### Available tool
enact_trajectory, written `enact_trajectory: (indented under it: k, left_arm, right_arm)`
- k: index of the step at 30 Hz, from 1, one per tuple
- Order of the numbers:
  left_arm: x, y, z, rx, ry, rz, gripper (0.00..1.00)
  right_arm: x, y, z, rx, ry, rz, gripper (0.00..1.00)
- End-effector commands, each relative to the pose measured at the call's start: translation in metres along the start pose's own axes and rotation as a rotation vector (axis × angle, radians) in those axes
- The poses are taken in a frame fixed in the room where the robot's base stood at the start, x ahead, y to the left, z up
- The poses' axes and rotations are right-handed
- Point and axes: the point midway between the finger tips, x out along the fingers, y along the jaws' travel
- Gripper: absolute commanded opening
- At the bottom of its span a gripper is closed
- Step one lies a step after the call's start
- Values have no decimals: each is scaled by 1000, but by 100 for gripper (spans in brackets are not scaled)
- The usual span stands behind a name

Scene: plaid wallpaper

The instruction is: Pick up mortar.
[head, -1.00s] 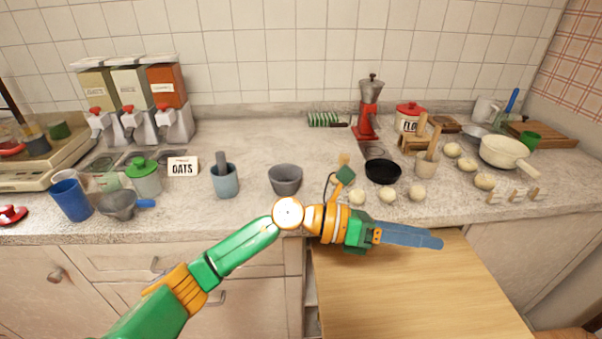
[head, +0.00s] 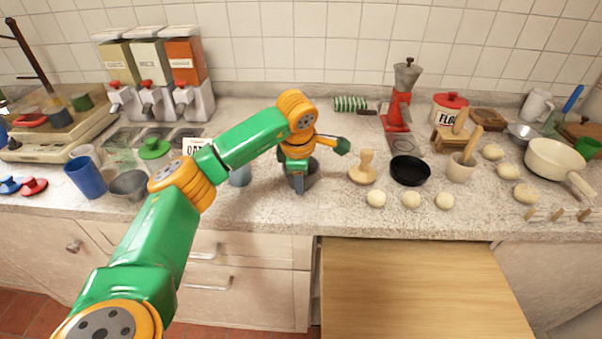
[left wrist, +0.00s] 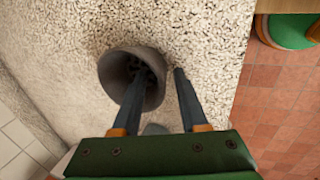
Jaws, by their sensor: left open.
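The mortar, a dark grey tapered cup (head: 311,177), stands on the counter near its front edge, partly hidden behind my left gripper (head: 299,184). In the left wrist view the mortar (left wrist: 116,72) shows its open mouth. My left gripper (left wrist: 160,74) is open there, with one finger reaching into the mouth and the other outside the wall, so the rim lies between them. I cannot tell whether either finger touches the wall. My right gripper is not in view.
A blue-grey cup (head: 240,177) stands left of the mortar, mostly behind my arm. A wooden stamp (head: 364,170), black pan (head: 410,171) and several dough balls (head: 411,199) lie to the right. Dispensers (head: 160,75) stand behind left. A wooden board (head: 415,285) sits below the counter front.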

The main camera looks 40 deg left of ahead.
Motion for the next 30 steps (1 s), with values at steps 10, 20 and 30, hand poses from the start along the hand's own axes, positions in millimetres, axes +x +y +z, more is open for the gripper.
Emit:
enact_trajectory:
  k: [10, 20, 30]
  left_arm:
    - [0, 0, 0, 0, -1, -1, 0]
    - [0, -1, 1, 0, -1, -2, 0]
    - [0, -1, 1, 0, -1, -3, 0]
  right_arm:
    - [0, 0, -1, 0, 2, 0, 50]
    - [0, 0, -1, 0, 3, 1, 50]
    - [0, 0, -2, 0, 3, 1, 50]
